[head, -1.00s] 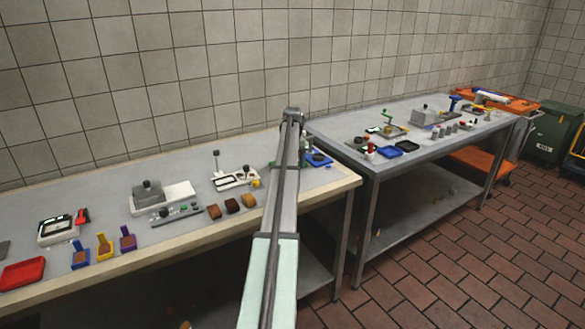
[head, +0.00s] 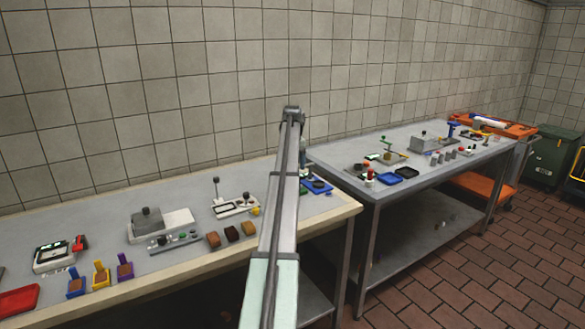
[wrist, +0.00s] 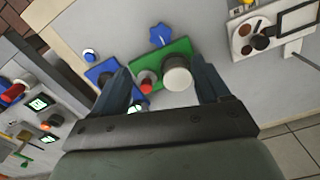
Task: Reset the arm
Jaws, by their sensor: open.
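My gripper (wrist: 168,92) is open in the wrist view, with its two dark fingers spread above a table. Between and beyond the fingers a green board (wrist: 172,58) carries a pale round cylinder (wrist: 177,76) and a small red knob (wrist: 147,82). I cannot tell from this view how far above them the fingers are. In the head view my arm rises in the middle of the picture, and the gripper itself is hidden behind it. Nothing shows held between the fingers.
The near table (head: 90,210) bears several devices, with a blue tray (head: 318,187) near its right end. A second table (head: 345,165) stands to the right across a narrow gap, with more devices and a blue tray (head: 405,173). A tiled wall runs behind both.

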